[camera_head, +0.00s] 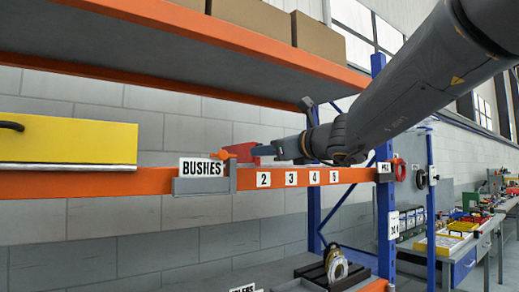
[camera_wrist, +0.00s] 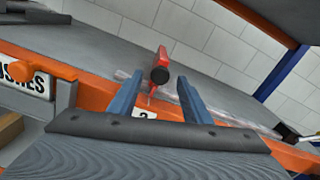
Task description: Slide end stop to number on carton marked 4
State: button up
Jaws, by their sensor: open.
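A red stop (camera_head: 243,151) with a round black knob stands on the shelf behind the orange beam (camera_head: 180,182). It also shows in the wrist view (camera_wrist: 163,56), just beyond my fingertips. My gripper (camera_head: 262,150) is open, and its two blue fingers (camera_wrist: 155,88) point at the stop from either side, with nothing held. Whether they touch it I cannot tell. Number plates 2 (camera_head: 263,180), 3 (camera_head: 291,179), 4 (camera_head: 314,178) and 5 (camera_head: 334,176) run along the beam. The stop is near plate 2. I can read no number on the cartons (camera_head: 318,38) above.
A grey holder with a BUSHES sign (camera_head: 201,168) and an orange knob (camera_head: 222,155) sits on the beam left of my gripper. A yellow bin (camera_head: 80,143) is farther left. A blue upright (camera_head: 385,215) stands to the right. An upper shelf (camera_head: 200,73) hangs above.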

jog(key=shift+p+x, duration=0.5)
jog(key=shift+x, duration=1.65)
grip_shut()
